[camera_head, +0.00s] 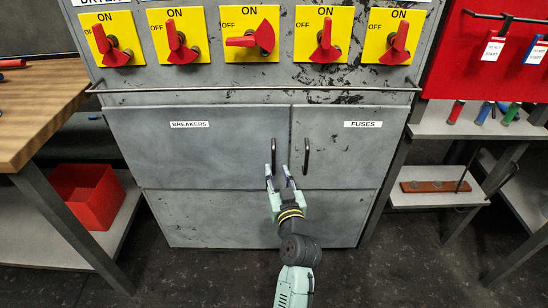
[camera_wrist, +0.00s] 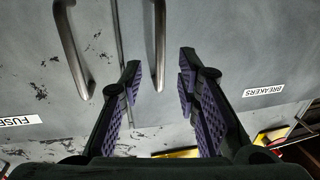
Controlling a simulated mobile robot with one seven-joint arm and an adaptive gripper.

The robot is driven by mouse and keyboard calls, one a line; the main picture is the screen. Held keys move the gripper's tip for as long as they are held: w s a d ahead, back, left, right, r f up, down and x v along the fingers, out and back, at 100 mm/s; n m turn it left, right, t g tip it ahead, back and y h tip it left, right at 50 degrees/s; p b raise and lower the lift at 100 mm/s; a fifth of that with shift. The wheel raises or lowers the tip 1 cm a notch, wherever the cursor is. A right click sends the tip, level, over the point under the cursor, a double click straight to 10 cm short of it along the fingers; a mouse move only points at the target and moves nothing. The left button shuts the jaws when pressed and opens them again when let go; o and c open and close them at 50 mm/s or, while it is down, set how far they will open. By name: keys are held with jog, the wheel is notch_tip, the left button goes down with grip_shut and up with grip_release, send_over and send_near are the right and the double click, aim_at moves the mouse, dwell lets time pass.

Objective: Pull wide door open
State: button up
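The wide grey door labelled BREAKERS (camera_head: 200,158) is shut, on the left of the cabinet. Its dark upright bar handle (camera_head: 274,153) is near its right edge. My gripper (camera_head: 278,170) is in front of the handle's lower part, with its fingers open. In the wrist view the cabinet appears upside down. There the breakers handle (camera_wrist: 159,42) lies between the two purple-padded fingertips of my gripper (camera_wrist: 159,68), with gaps on both sides. I cannot tell how deep the handle sits between them.
The narrower FUSES door (camera_head: 345,150) is shut, its handle (camera_head: 306,156) just right of my gripper. A rail (camera_head: 250,90) runs above the doors, below several red switches. A wooden workbench (camera_head: 40,105) and red bin (camera_head: 88,195) stand left; shelves (camera_head: 435,198) stand right.

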aim_at(274, 162)
jog(key=w, duration=0.3)
jog(key=w+a+p, duration=0.1)
jog(key=w, duration=0.1)
jog(key=shift+w+a, duration=0.1)
jog(key=shift+w, duration=0.3)
jog(key=shift+c, duration=0.2)
grip_shut()
dwell(0.3)
